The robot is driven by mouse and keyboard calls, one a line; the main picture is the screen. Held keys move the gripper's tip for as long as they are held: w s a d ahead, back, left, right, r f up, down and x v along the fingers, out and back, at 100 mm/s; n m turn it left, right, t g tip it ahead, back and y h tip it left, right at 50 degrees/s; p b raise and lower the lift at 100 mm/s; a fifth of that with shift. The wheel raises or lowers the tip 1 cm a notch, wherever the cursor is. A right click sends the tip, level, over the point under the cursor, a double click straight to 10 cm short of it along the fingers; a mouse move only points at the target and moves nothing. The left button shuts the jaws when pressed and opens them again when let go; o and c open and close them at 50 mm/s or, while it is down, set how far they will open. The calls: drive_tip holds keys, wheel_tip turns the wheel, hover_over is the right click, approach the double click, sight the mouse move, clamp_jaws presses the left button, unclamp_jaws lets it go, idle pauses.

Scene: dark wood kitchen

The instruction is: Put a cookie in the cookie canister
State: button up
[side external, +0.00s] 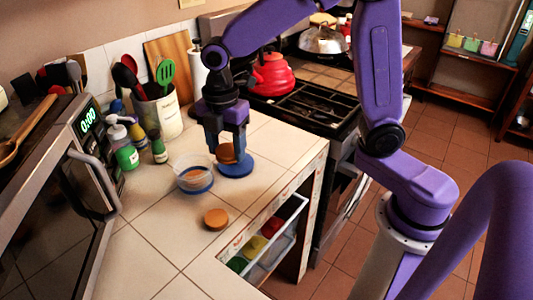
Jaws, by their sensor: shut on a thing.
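My gripper (227,147) points down over the counter and is shut on a round brown cookie (227,154). The cookie is above a flat blue disc (236,169), which looks like a lid; whether they touch is unclear. A clear round canister with a blue base (195,181) stands open just to the left of the gripper. Something brownish shows inside it, but I cannot tell what. A second round cookie (215,218) lies on the tiles nearer the camera.
A utensil crock (160,117), small bottles (127,150) and a microwave (70,195) stand to the left. A stove with a red kettle (272,75) is behind. An open drawer (268,245) juts below the counter's right edge.

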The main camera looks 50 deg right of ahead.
drive_tip(key=w+a+f, duration=0.1)
drive_tip(key=w+f, duration=0.1)
drive_tip(key=w, duration=1.1)
drive_tip(key=shift+f, duration=2.85)
drive_tip(key=o, duration=1.1)
wheel_tip(320, 180, up, 18)
drive_tip(key=shift+f, duration=0.25)
